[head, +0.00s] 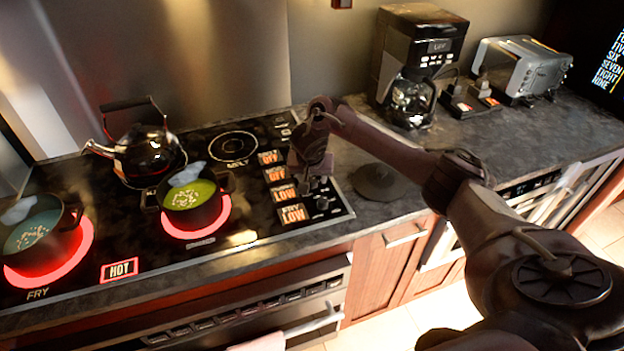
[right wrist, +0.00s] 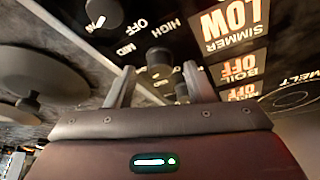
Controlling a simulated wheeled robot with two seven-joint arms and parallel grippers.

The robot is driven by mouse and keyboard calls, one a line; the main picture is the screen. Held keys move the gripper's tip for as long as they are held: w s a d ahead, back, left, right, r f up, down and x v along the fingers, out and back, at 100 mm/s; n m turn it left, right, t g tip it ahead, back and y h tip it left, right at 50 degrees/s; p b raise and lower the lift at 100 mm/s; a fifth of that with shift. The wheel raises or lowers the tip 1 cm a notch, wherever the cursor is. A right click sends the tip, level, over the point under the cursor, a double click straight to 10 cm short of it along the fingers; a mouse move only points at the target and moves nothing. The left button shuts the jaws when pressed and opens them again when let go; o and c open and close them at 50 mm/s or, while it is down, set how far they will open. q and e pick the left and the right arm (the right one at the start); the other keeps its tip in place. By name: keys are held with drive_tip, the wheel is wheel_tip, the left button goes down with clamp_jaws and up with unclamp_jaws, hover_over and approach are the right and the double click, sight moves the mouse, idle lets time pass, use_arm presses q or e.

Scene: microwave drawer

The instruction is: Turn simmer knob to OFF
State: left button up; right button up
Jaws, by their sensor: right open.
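The simmer display (right wrist: 232,24) reads LOW in the right wrist view; it also glows LOW on the stove in the head view (head: 285,193). The black simmer knob (right wrist: 159,60) sits beside it, with HIGH, MID and OFF marks printed around the knobs. My right gripper (right wrist: 160,78) is open, its two fingers pointing at the panel on either side of the simmer knob's line. The knob shows just beyond the fingertips; I cannot tell whether they touch it. In the head view my right gripper (head: 314,177) hangs over the knob row. My left gripper is not in view.
A pot of green soup (head: 190,196) and a pot at left (head: 42,228) stand on glowing red rings. A kettle (head: 145,150) stands behind. A coffee maker (head: 415,60) and toaster (head: 522,68) stand at the back right.

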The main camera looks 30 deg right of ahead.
drive_tip(key=shift+w+d+f, duration=0.1)
drive_tip(key=shift+w+f, duration=0.1)
drive_tip(key=shift+f, duration=0.35)
drive_tip(key=c, duration=1)
